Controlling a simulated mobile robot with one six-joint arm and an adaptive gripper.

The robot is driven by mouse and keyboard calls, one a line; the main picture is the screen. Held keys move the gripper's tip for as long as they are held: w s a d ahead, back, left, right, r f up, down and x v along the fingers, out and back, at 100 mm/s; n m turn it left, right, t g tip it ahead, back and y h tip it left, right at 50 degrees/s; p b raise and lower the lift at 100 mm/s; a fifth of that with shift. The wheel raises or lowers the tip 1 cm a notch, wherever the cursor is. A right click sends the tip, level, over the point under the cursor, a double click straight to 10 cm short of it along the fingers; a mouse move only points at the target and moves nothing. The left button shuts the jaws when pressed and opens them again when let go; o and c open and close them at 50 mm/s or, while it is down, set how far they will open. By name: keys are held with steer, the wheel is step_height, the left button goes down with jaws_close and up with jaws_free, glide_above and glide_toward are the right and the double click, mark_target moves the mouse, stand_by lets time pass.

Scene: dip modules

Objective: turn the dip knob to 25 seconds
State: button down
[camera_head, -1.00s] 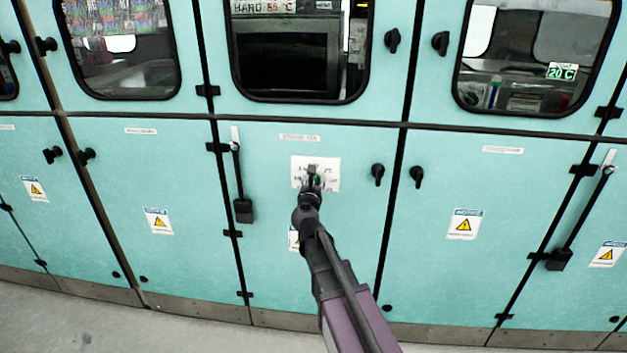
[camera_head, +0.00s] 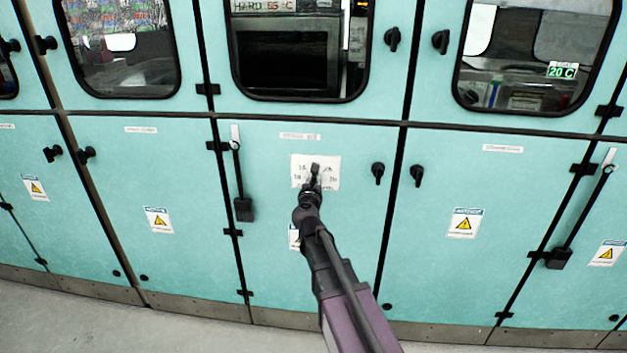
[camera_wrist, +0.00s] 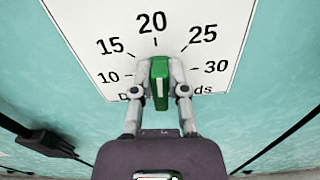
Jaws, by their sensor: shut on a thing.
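The dip knob (camera_wrist: 160,80) is green with a white line. It sits on a white dial plate (camera_wrist: 222,15) with numbers 10, 15, 20, 25 and 30. In the wrist view the knob stands nearly upright and its top end points at about the 20 mark. My gripper (camera_wrist: 160,88) is shut on the knob, one finger on each side. In the head view my gripper (camera_head: 314,178) is in front of the dial plate (camera_head: 332,163) and hides the knob. The word under the dial is partly covered by my fingers.
The plate is on a turquoise cabinet door (camera_head: 345,240). A black door handle (camera_head: 377,172) is to its right. A black lever (camera_head: 242,190) hangs to its left. Windows line the cabinets above, and the grey floor (camera_head: 110,325) is clear.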

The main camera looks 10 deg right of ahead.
steer(key=m, duration=0.4)
steer(key=shift+s+d+f, duration=0.1)
steer(key=shift+d, duration=0.1)
steer(key=shift+d+m, duration=0.15)
steer(key=shift+m, duration=1.85)
steer(key=shift+f, duration=0.1)
steer(key=c, duration=0.6)
jaws_free()
steer(key=shift+c, duration=0.2)
steer(key=shift+s, duration=0.15)
steer(key=v, duration=1.1)
steer(key=shift+s, duration=0.35)
